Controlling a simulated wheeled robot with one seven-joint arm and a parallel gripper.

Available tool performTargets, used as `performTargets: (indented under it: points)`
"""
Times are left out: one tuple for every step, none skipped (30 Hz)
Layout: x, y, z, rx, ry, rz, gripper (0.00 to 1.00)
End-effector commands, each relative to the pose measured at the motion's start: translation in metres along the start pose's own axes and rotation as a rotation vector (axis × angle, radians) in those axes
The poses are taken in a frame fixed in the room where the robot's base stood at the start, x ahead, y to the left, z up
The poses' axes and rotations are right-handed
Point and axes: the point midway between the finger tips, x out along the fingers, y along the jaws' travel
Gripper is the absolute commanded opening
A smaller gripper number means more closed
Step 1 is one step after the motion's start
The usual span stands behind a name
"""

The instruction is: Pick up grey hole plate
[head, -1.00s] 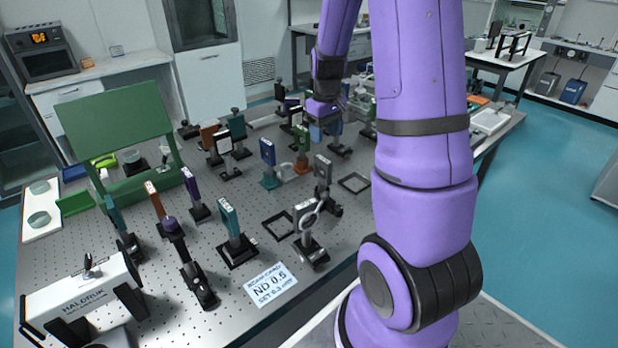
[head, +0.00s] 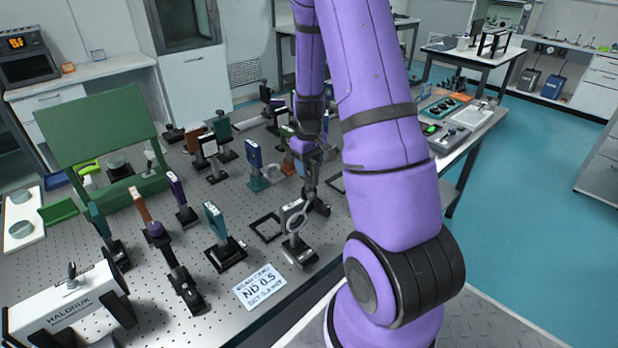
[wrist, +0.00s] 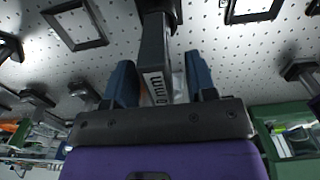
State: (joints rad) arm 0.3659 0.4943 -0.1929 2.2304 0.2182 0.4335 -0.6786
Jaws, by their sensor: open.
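A grey plate (wrist: 156,55) with a printed "mm" label on its end stands on a dark post mount in the wrist view. My gripper (wrist: 163,80) is open, with one blue finger on each side of this plate. I cannot tell whether either finger touches it. In the head view my gripper (head: 309,172) points down over the same spot, and it hides most of that plate. The plate's hole is not visible in the wrist view. A second grey plate (head: 291,214) with a ring stands just in front, on its own mount.
A teal plate (head: 215,222), a blue plate (head: 254,154) and other mounted plates stand around on the perforated table. Flat black frames (head: 266,227) lie near the grey plates. A white card (head: 260,287) lies at the front edge. A green board (head: 95,128) stands at the back left.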

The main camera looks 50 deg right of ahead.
Motion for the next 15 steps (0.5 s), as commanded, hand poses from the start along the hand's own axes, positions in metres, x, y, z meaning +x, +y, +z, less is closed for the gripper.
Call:
performTargets:
  points:
    - [0.0057, 0.0001, 0.0006, 0.001, -0.003, -0.001, 0.51]
    - [0.0079, 0.0001, 0.0006, 0.002, -0.002, -0.001, 0.51]
    - [0.01, 0.0002, 0.0005, 0.002, -0.001, -0.001, 0.51]
    - [0.011, 0.0003, 0.0004, 0.002, -0.001, 0.0, 0.51]
    - [0.0118, 0.0004, 0.0004, 0.002, 0.0, 0.0, 0.51]
    - [0.0123, 0.0004, 0.0003, 0.002, 0.0, 0.0, 0.51]
    - [0.0124, 0.0004, 0.0003, 0.002, 0.001, 0.0, 0.51]
    - [0.0123, 0.0004, 0.0003, 0.002, 0.001, 0.0, 0.51]
    - [0.0122, 0.0004, 0.0003, 0.002, 0.001, 0.0, 0.51]
    - [0.0122, 0.0003, 0.0003, 0.002, 0.0, 0.0, 0.51]
    - [0.0122, 0.0003, 0.0003, 0.002, 0.0, 0.0, 0.51]
    - [0.0121, 0.0003, 0.0003, 0.001, 0.0, 0.0, 0.46]
    - [0.0121, 0.0003, 0.0003, 0.001, 0.0, 0.0, 0.4]
    - [0.0121, 0.0003, 0.0003, 0.001, 0.0, 0.0, 0.33]
    - [0.0121, 0.0003, 0.0003, 0.001, 0.0, 0.0, 0.23]
